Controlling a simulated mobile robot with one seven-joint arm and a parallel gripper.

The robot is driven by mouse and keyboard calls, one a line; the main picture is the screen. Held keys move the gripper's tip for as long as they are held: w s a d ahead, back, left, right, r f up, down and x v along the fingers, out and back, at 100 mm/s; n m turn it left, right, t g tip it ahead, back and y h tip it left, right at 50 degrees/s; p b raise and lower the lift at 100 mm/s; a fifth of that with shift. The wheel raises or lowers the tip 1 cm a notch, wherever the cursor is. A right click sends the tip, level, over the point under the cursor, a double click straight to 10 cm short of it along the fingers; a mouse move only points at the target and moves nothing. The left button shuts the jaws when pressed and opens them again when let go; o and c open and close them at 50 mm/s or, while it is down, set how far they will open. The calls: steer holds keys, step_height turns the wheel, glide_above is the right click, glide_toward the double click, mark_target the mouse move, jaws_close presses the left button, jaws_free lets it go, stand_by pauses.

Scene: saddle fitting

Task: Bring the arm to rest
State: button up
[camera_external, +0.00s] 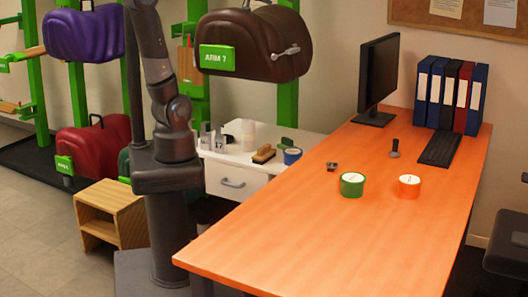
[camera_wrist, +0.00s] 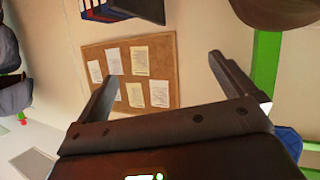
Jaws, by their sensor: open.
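My gripper (camera_wrist: 162,68) shows in the wrist view with its two fingers spread wide apart and nothing between them. Behind the gap is the wall with the cork board (camera_wrist: 155,48), so the gripper points at the wall in the air. In the external view my arm (camera_external: 168,105) rises from its column left of the orange table and leaves the picture at the top. The gripper itself is out of that view.
A brown saddle (camera_external: 265,40) with a green label hangs on a green post close right of my arm. The orange table (camera_external: 330,235) carries a monitor (camera_external: 378,75), binders, a keyboard and tape rolls. A white cabinet (camera_external: 228,178) and wooden stool (camera_external: 112,215) stand near my column.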

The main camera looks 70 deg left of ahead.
steer(key=s+d+f+m+g+h, duration=0.5)
steer(key=s+d+f+m+g, duration=0.1)
steer(key=s+d+f, duration=1.4)
step_height(320, 180, down, 3)
steer(key=shift+d+f+m+g, duration=0.1)
steer(key=shift+d+m+g, duration=0.05)
steer(key=shift+m+g, duration=0.15)
